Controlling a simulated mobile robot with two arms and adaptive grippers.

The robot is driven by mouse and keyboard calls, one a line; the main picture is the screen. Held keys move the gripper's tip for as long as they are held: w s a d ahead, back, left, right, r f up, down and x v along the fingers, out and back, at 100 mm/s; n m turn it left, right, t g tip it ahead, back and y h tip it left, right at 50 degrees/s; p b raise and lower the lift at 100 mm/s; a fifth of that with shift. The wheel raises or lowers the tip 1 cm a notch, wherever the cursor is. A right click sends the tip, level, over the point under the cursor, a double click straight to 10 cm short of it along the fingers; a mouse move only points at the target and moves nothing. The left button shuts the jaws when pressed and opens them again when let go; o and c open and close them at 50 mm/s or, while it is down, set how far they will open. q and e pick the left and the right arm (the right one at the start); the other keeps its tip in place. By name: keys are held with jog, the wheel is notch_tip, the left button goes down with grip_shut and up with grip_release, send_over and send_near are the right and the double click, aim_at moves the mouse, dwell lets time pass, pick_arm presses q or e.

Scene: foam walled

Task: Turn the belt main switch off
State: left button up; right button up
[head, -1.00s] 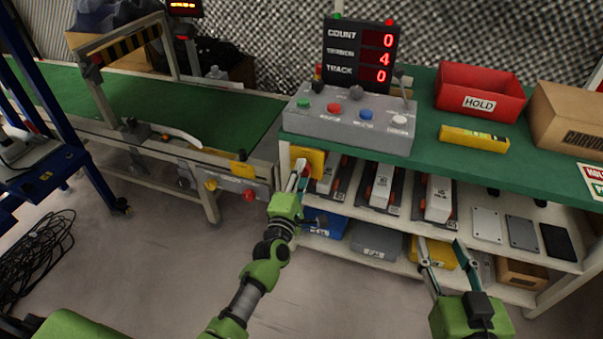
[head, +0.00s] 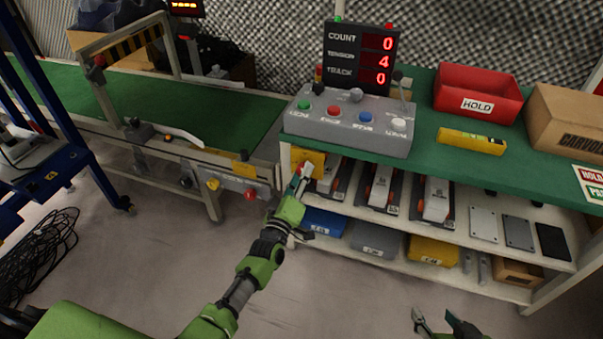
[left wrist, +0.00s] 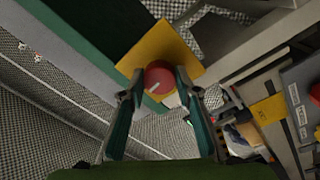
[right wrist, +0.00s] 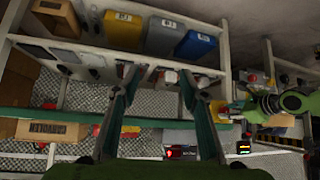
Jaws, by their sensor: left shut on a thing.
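The belt main switch is a red round knob (left wrist: 160,76) on a yellow plate (left wrist: 158,47) in the left wrist view. A pale mark on the knob slants toward the lower left. In the head view the yellow plate (head: 314,157) sits under the left end of the green bench, with the knob partly hidden by my gripper. My left gripper (head: 300,180) has its fingers on both sides of the knob and is shut on it. My right gripper (head: 436,319) is open and empty, low in front of the shelves; its spread fingers show in the right wrist view (right wrist: 158,82).
A grey button console (head: 350,122) and a display (head: 360,55) stand on the bench above the switch. The conveyor (head: 200,105) is at left, with a separate red button (head: 250,194) on its side. Shelves with bins (head: 375,239) lie below the bench. Floor in front is clear.

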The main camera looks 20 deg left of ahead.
pick_arm(q)
jog(key=shift+m, duration=0.9)
pick_arm(e)
jog(key=shift+s+d+f+g, duration=0.2)
jog(key=shift+s+f+g, duration=0.15)
jog(key=shift+s, duration=0.25)
jog(key=shift+s+d+f+g, duration=0.25)
jog(key=shift+s+f, duration=0.15)
jog(key=shift+s, duration=0.2)
pick_arm(q)
jog(key=o, duration=1.1)
jog(key=s, duration=0.8)
jog(key=s+f, duration=0.1)
jog(key=s, duration=0.3)
jog(key=shift+a, duration=0.15)
